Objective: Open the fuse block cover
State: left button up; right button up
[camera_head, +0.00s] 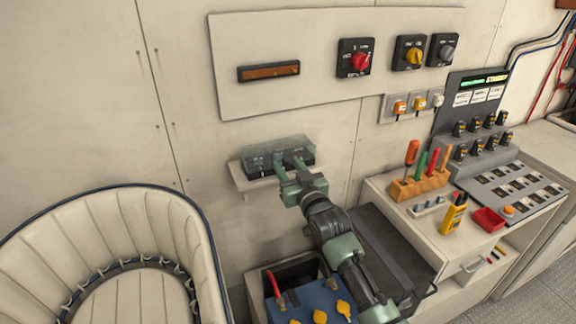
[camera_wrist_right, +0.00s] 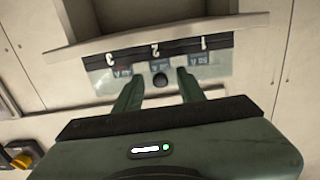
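The fuse block (camera_head: 262,164) is a dark block on a small wall shelf, under a clear cover (camera_head: 290,144). The cover lies over the block and looks closed. In the right wrist view the fuse block (camera_wrist_right: 130,58) appears upside down, with the numbers 1, 2 and 3 and fuse labels behind the clear cover (camera_wrist_right: 105,82). A round black knob (camera_wrist_right: 160,80) is on the cover. My right gripper (camera_head: 289,162) is at the front of the block. In the wrist view its fingers (camera_wrist_right: 158,84) are open on either side of the knob, with gaps visible. My left gripper is out of view.
The shelf (camera_head: 240,181) juts from the wall under the block. A switch panel (camera_head: 320,92) is above. A cream seat (camera_head: 110,250) is at left, a blue battery (camera_head: 300,308) below. The counter at right holds a tool rack (camera_head: 418,187) and a console (camera_head: 505,185).

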grip_shut()
dwell(1.5)
